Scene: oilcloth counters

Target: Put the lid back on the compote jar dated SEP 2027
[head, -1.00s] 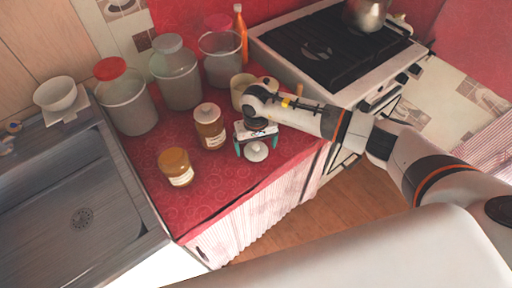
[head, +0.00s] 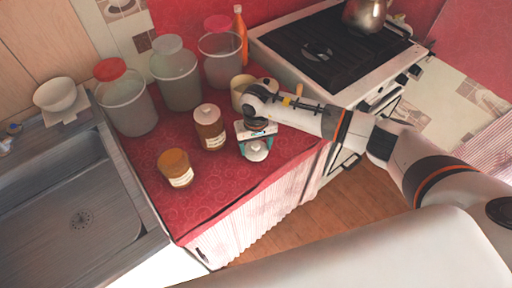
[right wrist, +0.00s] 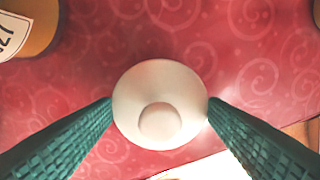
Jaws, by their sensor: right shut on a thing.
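A small white lid with a round knob (head: 257,152) is at the counter's front right. My right gripper (head: 255,143) reaches down over it and is shut on it. In the right wrist view, the lid (right wrist: 160,85) sits between the two green fingers, touching both. An amber jar (head: 176,168) with a pale label and no white lid stands to the left. A darker brown jar (head: 210,130) with a white lid on it stands between them. The label dates cannot be read in the head view. My left gripper is not in view.
Large canisters with red (head: 127,103), grey (head: 176,82) and pink (head: 221,58) lids stand behind. A cream pot (head: 241,92) is beside my right wrist. A sink (head: 75,205) is at left, a stove (head: 325,52) at right. The red counter (head: 200,208) is clear in front.

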